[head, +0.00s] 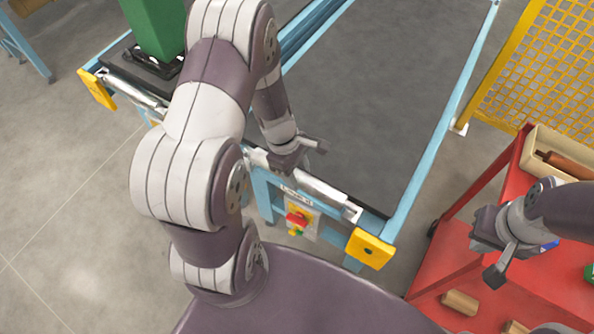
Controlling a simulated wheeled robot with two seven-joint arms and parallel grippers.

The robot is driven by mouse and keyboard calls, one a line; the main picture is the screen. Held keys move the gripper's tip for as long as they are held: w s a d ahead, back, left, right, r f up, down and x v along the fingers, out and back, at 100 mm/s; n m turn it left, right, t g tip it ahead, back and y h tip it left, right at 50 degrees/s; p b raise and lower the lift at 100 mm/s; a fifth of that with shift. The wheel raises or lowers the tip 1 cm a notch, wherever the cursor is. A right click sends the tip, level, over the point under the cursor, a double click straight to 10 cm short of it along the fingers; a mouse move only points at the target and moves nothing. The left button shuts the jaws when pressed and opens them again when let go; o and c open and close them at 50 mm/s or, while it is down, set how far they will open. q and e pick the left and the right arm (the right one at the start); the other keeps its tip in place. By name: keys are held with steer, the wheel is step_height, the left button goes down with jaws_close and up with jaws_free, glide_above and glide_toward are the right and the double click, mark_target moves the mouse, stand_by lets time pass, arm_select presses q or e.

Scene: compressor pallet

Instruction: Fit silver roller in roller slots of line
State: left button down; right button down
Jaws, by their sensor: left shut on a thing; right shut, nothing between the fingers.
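The silver roller (325,190) lies along the near end of the blue-framed line (425,165), between the middle of that end and the right yellow corner plate. My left gripper (295,158) is shut on it near its left end. My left arm and gripper hide that end, so I cannot tell whether it is seated in its slot. The right end is close to the frame beside the yellow plate (369,249). My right gripper (493,257) is shut and empty over the red cart.
Another silver roller (136,93) is at the left section's near end, by a green block (155,28). A control box with a red knob (297,219) hangs below the frame. The red cart (430,270) at right carries a tan box (540,143) and loose cylinders. A yellow mesh fence (555,60) stands behind.

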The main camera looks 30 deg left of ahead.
arm_select(q)
steer(key=shift+f+b, duration=1.55)
steer(key=shift+f, duration=0.4)
steer(key=shift+c, duration=2.4)
jaws_free()
steer(key=shift+a+r, duration=0.1)
steer(key=shift+r, duration=0.1)
steer(key=p+v, duration=0.2)
steer(key=v, duration=1)
steer(key=shift+r, duration=0.15)
